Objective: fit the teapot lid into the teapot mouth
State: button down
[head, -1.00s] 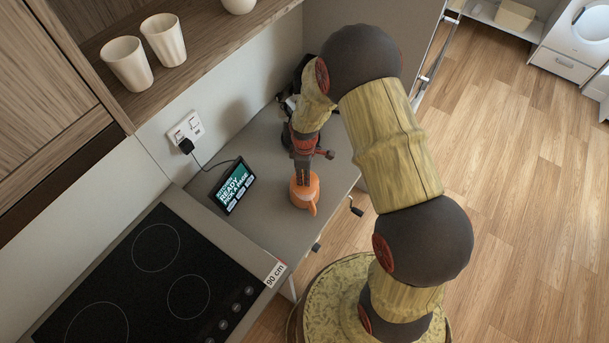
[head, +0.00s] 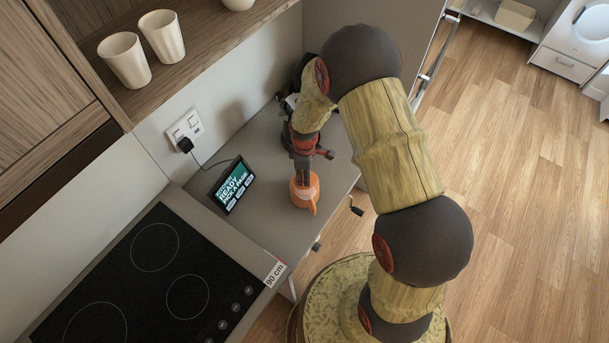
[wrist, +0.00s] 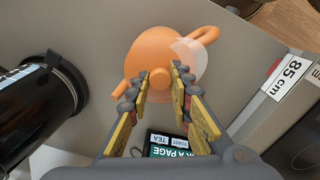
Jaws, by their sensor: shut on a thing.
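The orange teapot (head: 306,196) stands on the grey counter, with its spout and loop handle on opposite sides in the wrist view (wrist: 134,62). My gripper (wrist: 161,72) is above it, pointing down, with its fingertips on either side of a round orange knob, the teapot lid (wrist: 159,79). The gripper is shut on the lid. The lid and pot share one colour, so the lid's edge is hard to make out. A pale curved patch shows beside the right finger, towards the handle. I cannot tell whether the lid is seated or just above the mouth.
A small display screen (head: 233,186) stands left of the teapot, and a black hob (head: 150,285) lies at the front left. A dark cylindrical appliance (wrist: 38,92) is close on the spout side. A crank handle (head: 356,207) sticks out from the counter's front edge.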

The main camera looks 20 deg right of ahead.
jog(key=shift+f, duration=0.3)
jog(key=c, duration=1.5)
grip_release()
jog(key=shift+c, duration=0.2)
notch_tip(320, 180, up, 12)
